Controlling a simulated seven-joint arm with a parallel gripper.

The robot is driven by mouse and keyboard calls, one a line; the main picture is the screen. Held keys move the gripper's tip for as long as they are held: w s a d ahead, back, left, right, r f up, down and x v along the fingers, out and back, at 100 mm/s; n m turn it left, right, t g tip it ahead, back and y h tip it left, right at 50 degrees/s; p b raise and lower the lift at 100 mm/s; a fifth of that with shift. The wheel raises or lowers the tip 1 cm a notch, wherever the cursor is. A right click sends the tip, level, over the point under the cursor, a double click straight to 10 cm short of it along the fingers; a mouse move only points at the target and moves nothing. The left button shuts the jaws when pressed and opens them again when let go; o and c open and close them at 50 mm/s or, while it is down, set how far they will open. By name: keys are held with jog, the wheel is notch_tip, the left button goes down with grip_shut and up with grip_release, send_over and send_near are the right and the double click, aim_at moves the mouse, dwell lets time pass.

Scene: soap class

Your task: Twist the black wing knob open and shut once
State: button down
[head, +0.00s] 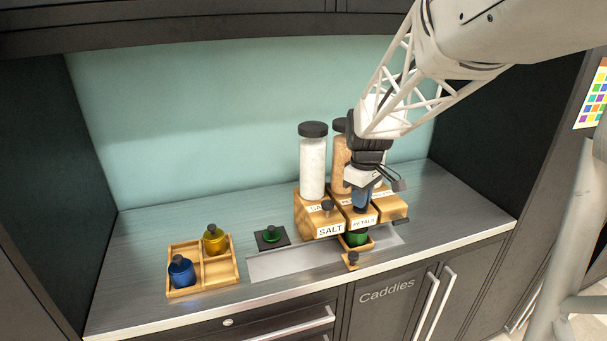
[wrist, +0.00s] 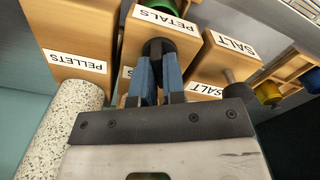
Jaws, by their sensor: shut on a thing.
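My gripper (head: 361,204) is at the front of the wooden dispenser labelled PETALS (head: 364,220), the middle one of three. In the wrist view its blue fingers (wrist: 158,70) are shut on the black knob (wrist: 158,46) on that dispenser's front. The fingers hide most of the knob, so I cannot tell how far it is turned. A green jar (head: 356,238) stands below the PETALS dispenser; its green edge also shows in the wrist view (wrist: 178,15).
The SALT dispenser (head: 322,222), with its own dark knob (head: 327,206), stands close on the left. The PELLETS dispenser (wrist: 80,40) is on the other side. A wooden caddy (head: 203,286) with blue and yellow jars sits left; another green-topped jar (head: 271,234) stands on a dark pad.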

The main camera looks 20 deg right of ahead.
jog(key=m, duration=0.6)
jog(key=shift+m, duration=0.3)
jog(key=m, duration=0.6)
dwell(0.4)
jog(key=c, duration=1.2)
grip_release()
jog(key=shift+r, duration=3.95)
